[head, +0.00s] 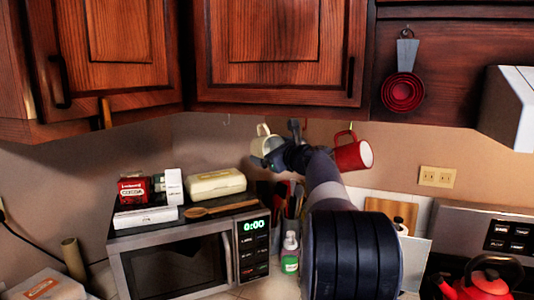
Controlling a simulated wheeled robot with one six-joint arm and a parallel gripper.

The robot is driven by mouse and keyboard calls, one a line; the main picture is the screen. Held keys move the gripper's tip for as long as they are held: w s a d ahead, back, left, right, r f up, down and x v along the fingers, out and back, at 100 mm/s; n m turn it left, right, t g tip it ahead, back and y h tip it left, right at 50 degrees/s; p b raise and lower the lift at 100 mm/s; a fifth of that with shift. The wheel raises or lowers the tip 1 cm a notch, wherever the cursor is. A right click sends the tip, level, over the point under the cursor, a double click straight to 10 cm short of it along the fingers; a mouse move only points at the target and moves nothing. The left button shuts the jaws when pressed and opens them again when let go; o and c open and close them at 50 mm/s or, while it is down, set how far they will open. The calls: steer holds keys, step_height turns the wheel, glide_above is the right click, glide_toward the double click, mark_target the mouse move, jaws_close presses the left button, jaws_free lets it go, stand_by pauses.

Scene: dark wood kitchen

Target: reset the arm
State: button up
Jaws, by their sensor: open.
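My arm (330,190) reaches up from the lower right to just below the wall cabinets. My gripper (283,152) is at its far end, seen mostly from behind, and is open. A cream mug (264,141) is just left of the gripper and overlaps it in the picture; I cannot tell whether they touch. A red mug (353,153) hangs under the cabinet to the right of the gripper. The fingertips are small and partly hidden by the wrist.
A microwave (185,262) stands below left, with a cocoa box (133,189), a butter container (216,184) and a wooden spoon on top. A red kettle (487,284) is on the stove at right. Cabinets (280,55) close off the space above.

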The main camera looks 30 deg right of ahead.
steer(key=s+b, duration=0.2)
steer(key=s, duration=0.5)
steer(key=shift+s+r, duration=0.35)
steer(key=shift+w, duration=0.1)
steer(key=w+p, duration=0.2)
steer(key=w, duration=0.3)
steer(key=w+p, duration=0.2)
steer(key=w, duration=0.3)
steer(key=shift+w+a, duration=0.2)
steer(key=shift+w, duration=0.05)
steer(key=shift+s+a+r, duration=0.1)
steer(key=shift+s+a, duration=0.15)
